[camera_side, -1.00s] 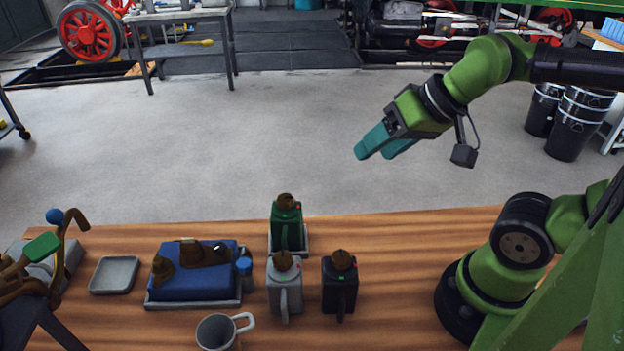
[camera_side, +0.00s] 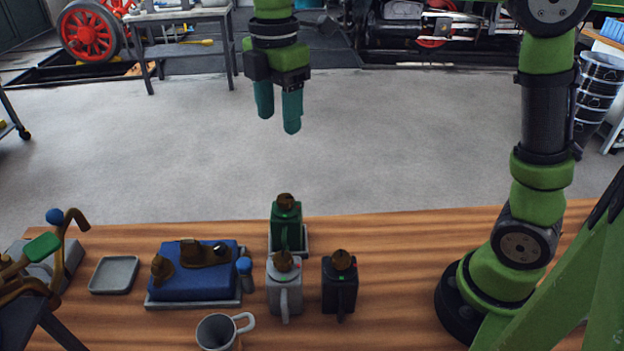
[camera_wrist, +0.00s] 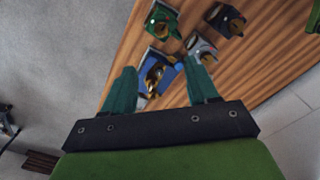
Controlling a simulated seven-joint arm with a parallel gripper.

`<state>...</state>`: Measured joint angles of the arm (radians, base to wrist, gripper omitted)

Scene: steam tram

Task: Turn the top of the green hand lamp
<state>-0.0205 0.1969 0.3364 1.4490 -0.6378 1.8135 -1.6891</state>
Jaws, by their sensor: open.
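The green hand lamp (camera_side: 286,227) stands upright on a small grey tray (camera_side: 304,241) at the back of the wooden table. Its brown round top (camera_side: 286,201) faces up. In the wrist view the green lamp (camera_wrist: 161,20) is at the upper middle, beyond the fingertips. My gripper (camera_side: 279,118) points down, open and empty, high above and slightly left of the green lamp, apart from it. In the wrist view my gripper's two teal fingers (camera_wrist: 158,82) are spread wide.
A grey lamp (camera_side: 284,288) and a black lamp (camera_side: 340,286) stand in front of the green one. A blue block with brown fittings (camera_side: 190,283) lies to the left, beside an empty grey dish (camera_side: 115,274). A mug (camera_side: 217,332) stands in front.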

